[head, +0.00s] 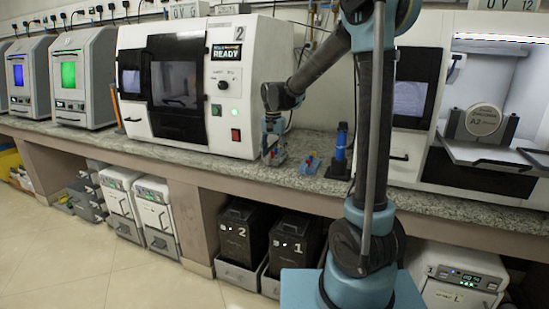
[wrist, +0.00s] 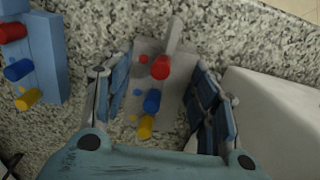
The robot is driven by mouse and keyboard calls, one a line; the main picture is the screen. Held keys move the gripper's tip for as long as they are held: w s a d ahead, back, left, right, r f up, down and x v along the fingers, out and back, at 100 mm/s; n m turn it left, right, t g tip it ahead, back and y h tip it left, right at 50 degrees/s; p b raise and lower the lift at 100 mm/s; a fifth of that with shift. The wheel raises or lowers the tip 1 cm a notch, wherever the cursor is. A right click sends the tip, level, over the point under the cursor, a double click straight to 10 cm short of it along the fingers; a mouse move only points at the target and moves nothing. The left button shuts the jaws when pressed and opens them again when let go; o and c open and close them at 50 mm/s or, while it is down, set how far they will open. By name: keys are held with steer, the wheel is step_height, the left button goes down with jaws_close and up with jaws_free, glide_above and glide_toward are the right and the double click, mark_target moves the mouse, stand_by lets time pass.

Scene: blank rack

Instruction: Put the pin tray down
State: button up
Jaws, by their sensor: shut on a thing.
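The pin tray (wrist: 174,98) is a small grey block with an upright tab and red, blue and yellow pins. My gripper (wrist: 157,84) is shut on it, with one blue-padded finger on each side. In the head view my gripper (head: 270,128) points down with the tray (head: 274,157) at the counter, in front of the white machine's right end. I cannot tell whether the tray's underside touches the granite.
A blue tray (wrist: 45,58) with red, blue and yellow pins stands on the counter (head: 240,168) beside mine. It also shows in the head view (head: 311,165). A dark blue upright tool (head: 341,142) stands further right. The white machine (wrist: 275,120) is close on the wrist view's right.

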steer(key=shift+f, duration=0.45)
steer(key=o, duration=1.1)
steer(key=shift+f, duration=0.1)
steer(key=shift+o, duration=0.2)
